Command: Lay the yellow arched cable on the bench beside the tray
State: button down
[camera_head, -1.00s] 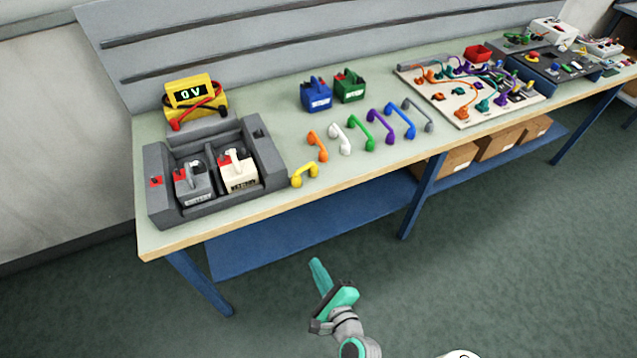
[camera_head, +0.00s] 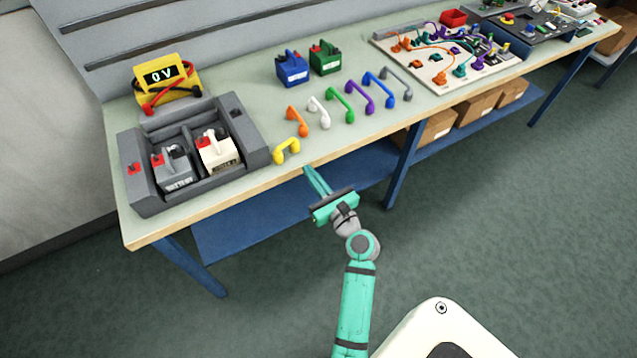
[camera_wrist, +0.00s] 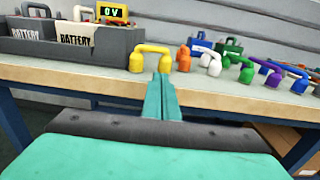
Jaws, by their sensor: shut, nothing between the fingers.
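The yellow arched cable (camera_head: 287,150) stands on the bench (camera_head: 228,194) near its front edge, just right of the grey tray (camera_head: 252,150). It also shows in the wrist view (camera_wrist: 148,57), arch up, beyond my fingertips. My gripper (camera_head: 310,172) is at the bench's front edge, in front and slightly right of the yellow cable. Its two teal fingers are together with nothing between them, as the wrist view (camera_wrist: 161,82) also shows. In that view the fingertips overlap the cable's right foot; I cannot tell whether they touch it.
Orange (camera_head: 297,119), white (camera_head: 318,112), green, purple, blue and grey arched cables stand in a row to the right. The tray holds a grey battery (camera_head: 172,166) and a white battery (camera_head: 218,152). A yellow meter (camera_head: 166,84) reads 0 V behind it. Blue and green batteries stand at the back.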

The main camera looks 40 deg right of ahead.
aim_at(293, 150)
jog(key=x, duration=0.5)
jog(key=shift+w+d, duration=0.1)
jog(key=shift+w, duration=0.7)
jog(key=shift+d, duration=0.1)
jog(key=x, duration=0.7)
jog(key=shift+d, duration=0.15)
jog(key=shift+s, duration=0.1)
